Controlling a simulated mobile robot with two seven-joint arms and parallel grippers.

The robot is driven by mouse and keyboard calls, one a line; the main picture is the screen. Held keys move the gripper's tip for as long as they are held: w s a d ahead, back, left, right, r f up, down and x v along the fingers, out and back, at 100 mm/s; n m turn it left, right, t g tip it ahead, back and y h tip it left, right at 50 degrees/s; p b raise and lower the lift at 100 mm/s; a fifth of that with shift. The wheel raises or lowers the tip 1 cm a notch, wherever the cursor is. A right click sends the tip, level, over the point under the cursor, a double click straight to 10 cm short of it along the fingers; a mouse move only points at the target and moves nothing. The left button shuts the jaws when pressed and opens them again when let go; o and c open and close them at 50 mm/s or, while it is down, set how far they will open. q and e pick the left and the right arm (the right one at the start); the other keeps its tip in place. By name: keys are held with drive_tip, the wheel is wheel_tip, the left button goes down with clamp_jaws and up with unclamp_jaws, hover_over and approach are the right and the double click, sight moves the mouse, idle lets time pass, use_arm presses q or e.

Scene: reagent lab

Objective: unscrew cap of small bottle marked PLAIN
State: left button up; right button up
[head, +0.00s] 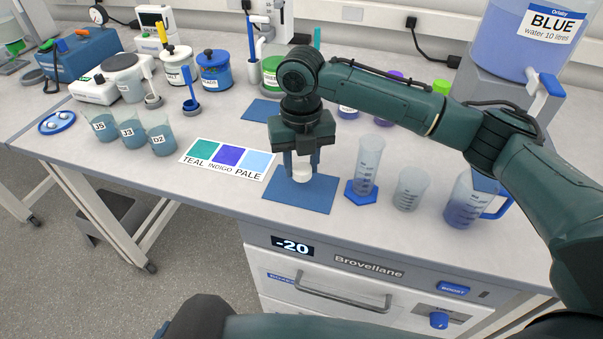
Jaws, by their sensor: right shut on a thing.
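My right gripper (302,168) points down over the front blue mat (318,193) near the bench's front edge. It is shut on a small white thing (301,174) between its fingers, at or just above the mat. The fingers and wrist hide much of this thing. I cannot tell whether it is a cap alone or the top of a small bottle. No label reading PLAIN can be read. My left gripper is not in view.
Right of the mat stand a clear cylinder (369,160) on a blue base, a beaker (408,190) and a blue-handled jug (464,205). A colour card (226,158) lies left. Beakers of blue-grey liquid (132,130) stand farther left. Another blue mat (261,109) lies behind.

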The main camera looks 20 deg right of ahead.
sight(301, 166)
drive_tip(key=shift+f, duration=1.75)
drive_tip(key=shift+f, duration=0.1)
drive_tip(key=o, duration=1.1)
